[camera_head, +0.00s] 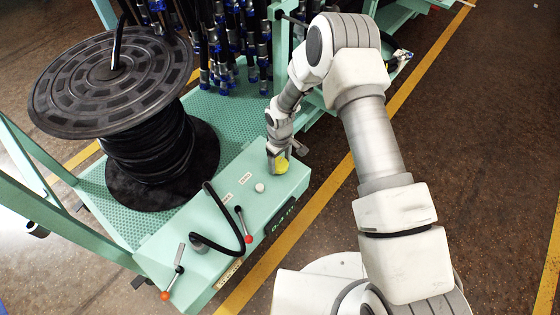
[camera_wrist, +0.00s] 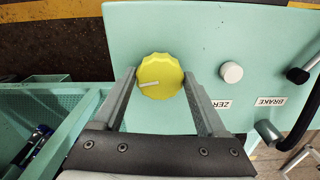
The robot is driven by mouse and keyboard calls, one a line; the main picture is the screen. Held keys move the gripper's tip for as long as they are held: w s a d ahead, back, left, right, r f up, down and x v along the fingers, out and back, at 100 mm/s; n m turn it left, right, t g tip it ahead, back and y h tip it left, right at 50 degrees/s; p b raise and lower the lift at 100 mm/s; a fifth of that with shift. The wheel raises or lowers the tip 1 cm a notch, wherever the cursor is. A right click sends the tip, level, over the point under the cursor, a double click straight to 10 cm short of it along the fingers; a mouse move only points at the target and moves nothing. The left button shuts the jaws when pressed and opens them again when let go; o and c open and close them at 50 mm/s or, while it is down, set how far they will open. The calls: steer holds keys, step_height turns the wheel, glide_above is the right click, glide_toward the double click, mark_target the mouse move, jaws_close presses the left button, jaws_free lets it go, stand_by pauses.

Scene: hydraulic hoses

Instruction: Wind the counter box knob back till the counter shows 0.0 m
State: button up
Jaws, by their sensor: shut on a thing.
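The yellow scalloped knob (camera_wrist: 160,70) stands on the pale green counter box (camera_wrist: 215,30), with a pale pointer mark on its face. It also shows in the head view (camera_head: 282,166), partly hidden by my gripper (camera_head: 277,158). In the wrist view my gripper (camera_wrist: 159,80) has one finger on each side of the knob and is shut on it. The counter display (camera_head: 284,217) is on the box's front side, with small green digits that appear to read 0.4 m. My gripper points down at the box top.
A white round button (camera_head: 259,187) with a ZERO label sits beside the knob. The red-tipped brake lever (camera_head: 240,222), a black hose loop (camera_head: 215,205) and another red-tipped lever (camera_head: 173,272) are further left. A large hose reel (camera_head: 115,85) stands behind. Hanging hoses (camera_head: 225,40) fill the back.

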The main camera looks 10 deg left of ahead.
steer(key=shift+w+a+r+m+b, duration=0.1)
steer(key=shift+m+b, duration=0.15)
steer(key=shift+m, duration=0.9)
steer(key=shift+w+a+m+b, duration=0.1)
steer(key=shift+m+b, duration=0.15)
steer(key=shift+m, duration=0.9)
stand_by(1.8)
steer(key=shift+m+b, duration=0.3)
steer(key=shift+m, duration=1.9)
stand_by(1.7)
